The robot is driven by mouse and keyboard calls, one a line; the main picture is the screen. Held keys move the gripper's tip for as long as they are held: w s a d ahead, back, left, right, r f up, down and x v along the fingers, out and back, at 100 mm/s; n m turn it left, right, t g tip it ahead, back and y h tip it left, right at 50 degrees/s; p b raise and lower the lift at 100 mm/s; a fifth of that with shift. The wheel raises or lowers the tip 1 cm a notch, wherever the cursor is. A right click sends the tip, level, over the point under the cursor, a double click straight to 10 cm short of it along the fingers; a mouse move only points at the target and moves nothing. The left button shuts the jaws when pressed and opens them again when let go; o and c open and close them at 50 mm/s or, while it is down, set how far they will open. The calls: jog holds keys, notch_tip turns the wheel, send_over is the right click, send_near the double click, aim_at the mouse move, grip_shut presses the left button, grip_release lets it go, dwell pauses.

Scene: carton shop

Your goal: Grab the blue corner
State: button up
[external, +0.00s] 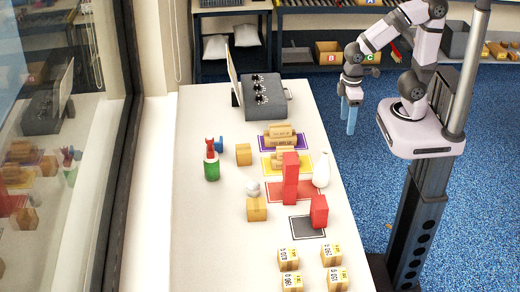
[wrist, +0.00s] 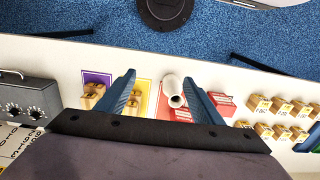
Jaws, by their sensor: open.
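A small blue piece (external: 219,143), which may be the blue corner, is on the left part of the white table in the external view. It is beside a red piece (external: 210,147) above a green cylinder (external: 211,169); its exact shape is too small to tell. My gripper (external: 349,130) is open and empty, pointing down beyond the table's right edge, well apart from the blue piece. In the wrist view my gripper (wrist: 159,76) shows two spread blue fingers. A blue shape (wrist: 311,143) is cut off at that view's right edge; I cannot tell what it is.
A grey control box (external: 264,97) stands at the table's far end. Stacked red blocks (external: 290,178), a white bottle (external: 321,170) and wooden blocks (external: 279,137) stand between my gripper and the blue piece. Labelled cartons (external: 288,258) are at the near end.

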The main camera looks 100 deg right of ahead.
jog(key=w+d+f+m+t+y+b, duration=0.1)
jog(key=w+m+t+b, duration=0.2)
jog(key=w+m+b, duration=0.55)
jog(key=w+d+f+m+t+y+b, duration=0.15)
jog(key=w+m+t+b, duration=0.35)
jog(key=w+m, duration=0.55)
jog(key=w+d+r+m+t+h+b, duration=0.2)
jog(key=w+d+m+t+b, duration=0.1)
jog(key=w+d+m+b, duration=0.5)
jog(key=w+d+r+m+t+h+b, duration=0.25)
jog(key=w+d+m+b, duration=0.3)
jog(key=d+m, duration=0.35)
jog(key=shift+m+y, duration=0.4)
jog(key=shift+m, duration=0.1)
jog(key=f, duration=0.5)
jog(key=a+f, duration=0.1)
jog(key=f, duration=0.5)
jog(key=f+p, duration=0.1)
jog(key=f, duration=0.5)
jog(key=shift+w+a+f, duration=0.15)
jog(key=shift+a+f, duration=0.05)
jog(key=shift+a, duration=0.05)
send_near(216, 145)
jog(key=shift+w+d+f+p, duration=0.2)
jog(key=shift+w+d, duration=0.45)
jog(key=shift+d, duration=0.05)
jog(key=shift+w+d+f+p, duration=0.15)
jog(key=shift+w+d+f, duration=0.1)
jog(key=shift+w+d, duration=0.45)
